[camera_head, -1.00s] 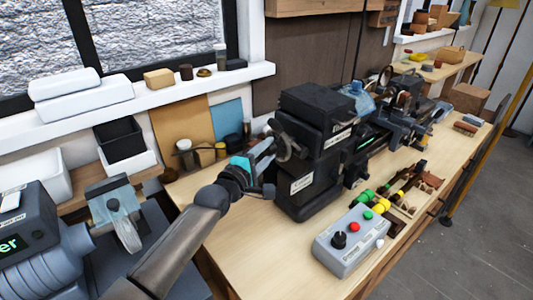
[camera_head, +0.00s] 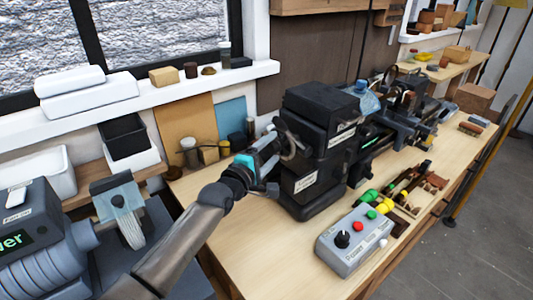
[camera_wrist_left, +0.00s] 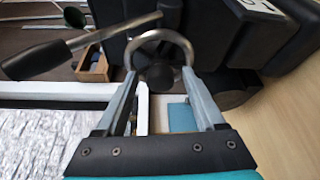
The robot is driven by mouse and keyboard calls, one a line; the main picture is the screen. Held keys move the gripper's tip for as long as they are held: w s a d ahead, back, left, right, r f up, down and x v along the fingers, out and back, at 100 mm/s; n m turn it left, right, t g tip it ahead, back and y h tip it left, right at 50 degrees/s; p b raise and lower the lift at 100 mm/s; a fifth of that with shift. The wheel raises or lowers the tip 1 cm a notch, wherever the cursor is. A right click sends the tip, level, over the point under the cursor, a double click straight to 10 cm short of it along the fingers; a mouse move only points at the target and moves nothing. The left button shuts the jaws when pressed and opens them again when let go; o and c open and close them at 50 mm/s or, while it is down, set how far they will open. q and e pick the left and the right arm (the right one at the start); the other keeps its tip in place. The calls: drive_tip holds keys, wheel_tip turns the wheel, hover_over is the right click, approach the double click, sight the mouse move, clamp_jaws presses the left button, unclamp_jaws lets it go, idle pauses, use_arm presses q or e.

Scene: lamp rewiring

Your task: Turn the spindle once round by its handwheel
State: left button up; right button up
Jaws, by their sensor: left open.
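The handwheel (camera_head: 291,146) is a grey metal ring on the left end of the black lathe headstock (camera_head: 318,128). My left gripper (camera_head: 277,145) is right at this wheel, its fingers pointing at it. In the left wrist view the ring (camera_wrist_left: 163,36) arches between the two open fingers of the left gripper (camera_wrist_left: 160,78), with a dark round hub below it. The fingertips reach the sides of the ring; I cannot tell whether they touch it. The spindle itself is hidden inside the headstock. My right gripper is not in view.
A grey control box (camera_head: 352,240) with coloured buttons stands in front of the headstock. A tool tray (camera_head: 432,197) lies to its right. Small jars (camera_head: 190,152) stand behind the gripper. A bench grinder (camera_head: 122,205) is at the left. Bare bench top lies below the arm.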

use_arm(q)
drive_tip(key=p+v, duration=0.1)
drive_tip(key=v, duration=1.4)
drive_tip(key=shift+s, duration=0.15)
drive_tip(key=shift+f, duration=0.1)
